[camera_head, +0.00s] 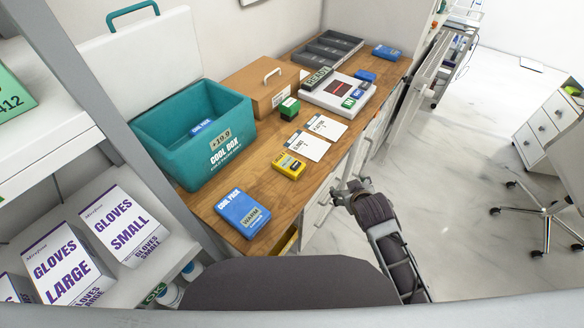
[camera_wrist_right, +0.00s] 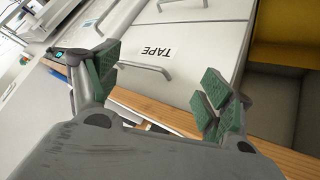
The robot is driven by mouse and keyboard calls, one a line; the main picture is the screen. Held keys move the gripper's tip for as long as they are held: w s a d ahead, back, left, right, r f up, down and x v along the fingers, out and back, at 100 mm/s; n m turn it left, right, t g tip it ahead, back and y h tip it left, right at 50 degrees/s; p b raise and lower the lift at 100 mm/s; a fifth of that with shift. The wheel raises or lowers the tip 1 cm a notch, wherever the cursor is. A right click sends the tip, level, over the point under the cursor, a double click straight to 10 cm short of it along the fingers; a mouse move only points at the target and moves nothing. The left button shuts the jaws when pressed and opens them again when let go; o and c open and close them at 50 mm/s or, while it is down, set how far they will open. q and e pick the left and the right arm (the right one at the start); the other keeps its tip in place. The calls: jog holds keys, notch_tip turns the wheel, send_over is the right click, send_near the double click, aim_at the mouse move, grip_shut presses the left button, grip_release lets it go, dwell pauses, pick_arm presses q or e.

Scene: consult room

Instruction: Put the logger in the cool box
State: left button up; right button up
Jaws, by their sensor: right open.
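The teal cool box (camera_head: 172,152) stands open on the wooden bench, its white lid with a teal handle (camera_head: 132,10) raised behind it. Its front display reads +19.9, and a blue cool pack (camera_head: 202,126) lies inside. A small yellow device (camera_head: 289,166) with a label lies on the bench right of the box; it looks like the logger, but its print is too small to be sure. My right gripper (camera_head: 349,192) is off the bench's front edge, right of the yellow device and apart from it. In the wrist view the right gripper (camera_wrist_right: 157,88) is open and empty. My left gripper is not in view.
Two white cards (camera_head: 325,127), a green block (camera_head: 289,107), a white tray (camera_head: 338,92) and a brown case (camera_head: 262,88) lie farther back. Drawers (camera_wrist_right: 178,50) fill the wrist view beside the wooden edge.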

jog(key=w+a+r+n+t+y, duration=0.2)
jog(key=w+a+r+t, duration=0.15)
jog(key=r, duration=0.55)
jog(key=w+a+r+n+t+y, duration=0.1)
jog(key=w+a+r+n+t, duration=0.25)
jog(key=r, duration=0.55)
jog(key=w+a+r+n+t+y, duration=0.25)
jog(key=a+r, duration=0.25)
jog(key=r, duration=0.4)
jog(key=s+a+r+n+y, duration=0.4)
jog(key=a+r+n+y, duration=0.5)
jog(key=r+y, duration=0.1)
jog(key=s+a+r+n+g+y, duration=0.2)
jog(key=s+a+n+g+y, duration=0.55)
jog(key=n+g, duration=0.65)
jog(key=s+a+f+n+g+h, duration=0.1)
jog(key=s+f+n+g+h, duration=0.15)
jog(key=f+n+h, duration=0.35)
jog(key=s+a+f+n+g+h, duration=0.1)
jog(key=f+n+g+h, duration=0.3)
jog(key=f, duration=0.4)
jog(key=w+d+f+n+t+h, duration=0.1)
jog(key=w+d+f+t+h, duration=0.1)
jog(key=d, duration=0.6)
jog(key=w+d+f+t+h, duration=0.2)
jog(key=w+d+f+h, duration=0.2)
jog(key=w+d+h, duration=0.2)
jog(key=shift+w+d+f+n+h, duration=0.2)
jog(key=shift+d+n+h, duration=0.25)
jog(key=shift+d, duration=0.65)
